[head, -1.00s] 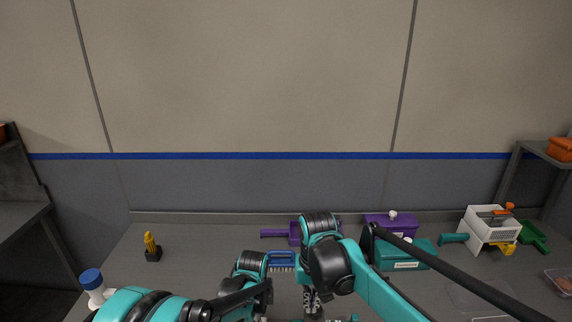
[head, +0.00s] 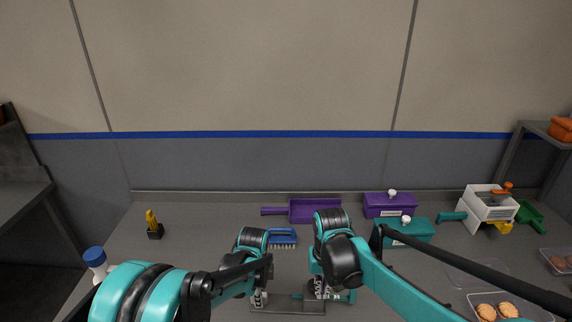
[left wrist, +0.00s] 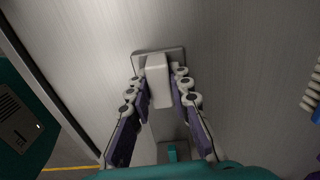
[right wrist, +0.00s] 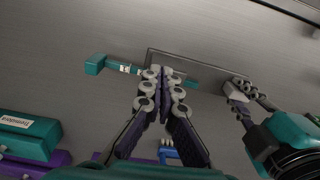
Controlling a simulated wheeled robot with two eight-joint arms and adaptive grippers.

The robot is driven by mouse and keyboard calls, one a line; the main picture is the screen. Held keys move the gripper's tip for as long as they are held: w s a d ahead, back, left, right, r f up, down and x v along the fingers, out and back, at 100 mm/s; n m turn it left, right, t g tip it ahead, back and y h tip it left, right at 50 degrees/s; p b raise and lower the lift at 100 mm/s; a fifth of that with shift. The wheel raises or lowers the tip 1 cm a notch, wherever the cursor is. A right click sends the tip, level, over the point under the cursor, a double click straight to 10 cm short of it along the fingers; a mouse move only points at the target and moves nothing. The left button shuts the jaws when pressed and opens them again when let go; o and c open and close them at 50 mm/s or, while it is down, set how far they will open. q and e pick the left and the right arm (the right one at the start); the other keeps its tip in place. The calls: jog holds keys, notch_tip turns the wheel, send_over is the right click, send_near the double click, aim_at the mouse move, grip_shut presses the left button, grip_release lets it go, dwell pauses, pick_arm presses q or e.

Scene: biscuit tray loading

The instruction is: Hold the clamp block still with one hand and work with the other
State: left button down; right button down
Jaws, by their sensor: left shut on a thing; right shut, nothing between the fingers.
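A pale block (left wrist: 158,82), which looks like the clamp block, stands on a dark grey base plate (head: 288,309) on the table. My left gripper (head: 259,299) is shut on this block, with one finger on each side in the left wrist view. A teal bar (right wrist: 97,64) with a small white label lies across the plate and sticks out past its end. My right gripper (right wrist: 165,73) is shut and empty, its fingertips over the bar and plate. The fingers hide part of the bar, and I cannot tell whether they touch it.
A blue brush (head: 283,237) and a purple dustpan (head: 315,210) lie behind the arms. Purple (head: 390,205) and teal (head: 411,230) boxes stand right of them. A tray of biscuits (head: 472,302) is at the front right. A blue-capped bottle (head: 95,262) stands at the left.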

jog(key=shift+f, duration=0.25)
jog(key=shift+w+a, duration=0.15)
jog(key=shift+w, duration=0.2)
dwell(0.6)
jog(key=shift+s+a, duration=0.1)
jog(key=shift+a, duration=1)
jog(key=shift+a, duration=0.3)
dwell(0.3)
